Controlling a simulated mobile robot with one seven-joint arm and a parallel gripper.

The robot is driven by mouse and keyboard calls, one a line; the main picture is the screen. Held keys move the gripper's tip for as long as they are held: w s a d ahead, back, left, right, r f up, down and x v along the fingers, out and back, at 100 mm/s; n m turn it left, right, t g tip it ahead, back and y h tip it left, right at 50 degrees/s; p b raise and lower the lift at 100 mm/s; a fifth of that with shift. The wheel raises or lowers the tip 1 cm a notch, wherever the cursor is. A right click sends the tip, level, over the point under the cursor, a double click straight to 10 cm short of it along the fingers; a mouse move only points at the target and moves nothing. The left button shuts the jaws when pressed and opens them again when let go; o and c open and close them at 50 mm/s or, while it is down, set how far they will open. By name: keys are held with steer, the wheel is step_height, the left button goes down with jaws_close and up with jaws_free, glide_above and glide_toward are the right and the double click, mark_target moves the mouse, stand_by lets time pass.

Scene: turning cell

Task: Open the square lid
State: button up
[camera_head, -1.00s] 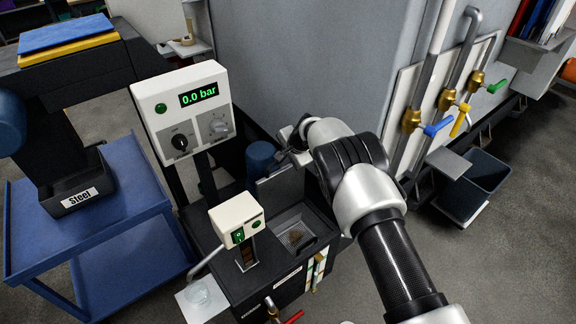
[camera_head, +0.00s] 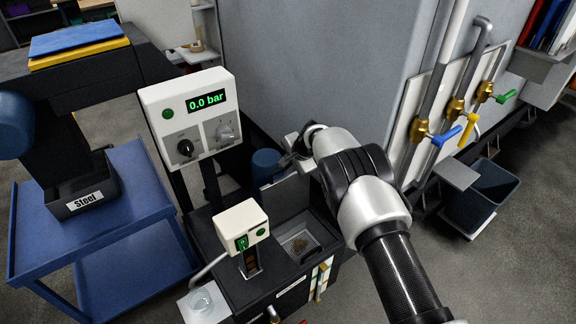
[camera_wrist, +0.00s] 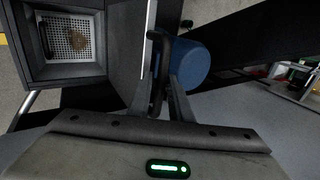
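The square lid (camera_head: 287,194) is a dark grey plate that stands raised, roughly upright, at the back of the square opening (camera_head: 299,242) in the dark machine. The wrist view shows the open square well (camera_wrist: 70,41) with a perforated basket holding something brown. The lid (camera_wrist: 122,48) rises beside the well, with a dark bar handle (camera_wrist: 157,60) on its far side. My gripper (camera_wrist: 160,88) is at the handle, its fingers apart on either side of it with a gap showing. In the head view my wrist partly hides the gripper (camera_head: 294,150).
A blue cylinder (camera_wrist: 192,65) stands close to my fingers. A control box (camera_head: 190,115) reads 0.0 bar. A smaller white box (camera_head: 241,226) stands beside the opening. A blue cart (camera_head: 130,206) is left; pipes with coloured valve handles (camera_head: 445,134) are right.

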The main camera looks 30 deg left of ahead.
steer(key=p+v, duration=0.2)
steer(key=v, duration=1.5)
steer(key=shift+d, duration=0.2)
steer(key=shift+w+r, duration=0.1)
steer(key=shift+r, duration=0.05)
steer(key=s+d+r+n+t+h, duration=0.1)
steer(key=s+d+r, duration=0.2)
steer(key=d+r, duration=0.9)
steer(key=s+d+r+n+t, duration=0.1)
steer(key=s+d+r+n, duration=0.1)
steer(key=d+r, duration=1)
steer(key=s+d+n+t+h, duration=0.15)
steer(key=s+d+h, duration=0.35)
steer(key=s+d, duration=1.8)
step_height(320, 180, up, 14)
steer(key=d+p, duration=0.1)
steer(key=p, duration=1.3)
steer(key=shift+w+f, duration=0.25)
steer(key=shift+w, duration=0.15)
